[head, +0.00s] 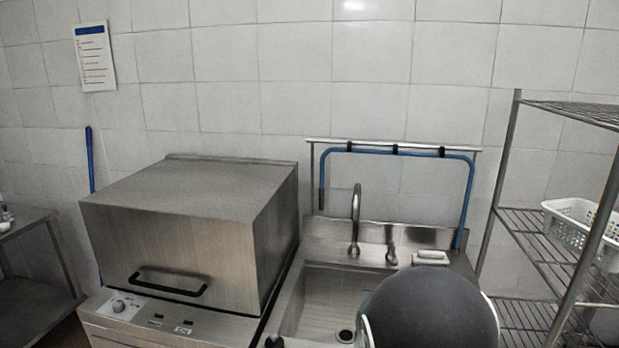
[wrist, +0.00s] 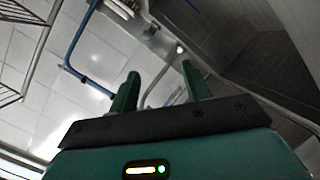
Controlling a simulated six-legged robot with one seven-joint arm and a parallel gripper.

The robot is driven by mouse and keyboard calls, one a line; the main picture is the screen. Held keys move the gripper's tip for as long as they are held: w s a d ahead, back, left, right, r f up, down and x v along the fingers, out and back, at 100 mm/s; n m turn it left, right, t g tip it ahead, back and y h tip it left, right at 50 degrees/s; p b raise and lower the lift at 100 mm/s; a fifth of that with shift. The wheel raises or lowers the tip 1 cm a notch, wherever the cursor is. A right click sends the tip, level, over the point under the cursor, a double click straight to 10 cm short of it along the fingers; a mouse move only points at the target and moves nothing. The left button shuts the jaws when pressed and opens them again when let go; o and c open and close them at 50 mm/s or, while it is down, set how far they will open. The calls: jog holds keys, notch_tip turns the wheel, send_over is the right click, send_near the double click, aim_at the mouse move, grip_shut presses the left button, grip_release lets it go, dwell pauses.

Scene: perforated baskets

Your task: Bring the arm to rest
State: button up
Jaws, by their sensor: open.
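In the wrist view my gripper (wrist: 160,92) shows two green fingers standing apart with nothing between them. The gripper is open and empty. Beyond the fingers are the tiled wall, a blue hose and metal surfaces, seen at a tilt. In the head view a dark rounded part of my arm covers the lower right of the sink. The fingers cannot be made out in the head view.
A steel box-shaped machine (head: 185,235) with a black handle stands left of the sink (head: 325,300). A tap (head: 356,215) and blue hose (head: 400,152) rise behind the sink. A wire rack (head: 535,250) at right holds a white perforated basket (head: 580,225). A steel table (head: 35,255) stands far left.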

jog(key=s+a+r+m+g+y, duration=0.4)
jog(key=s+r+y, duration=0.1)
jog(key=s+r, duration=0.75)
jog(key=s+d+r+m+g, duration=0.1)
jog(key=s+g, duration=0.1)
jog(key=s, duration=0.8)
jog(key=s+r+m+g, duration=0.1)
jog(key=s+r+g, duration=0.1)
jog(key=s, duration=0.8)
jog(key=shift+s+d+m, duration=0.15)
jog(key=shift+d+m, duration=0.25)
jog(key=shift+r, duration=0.1)
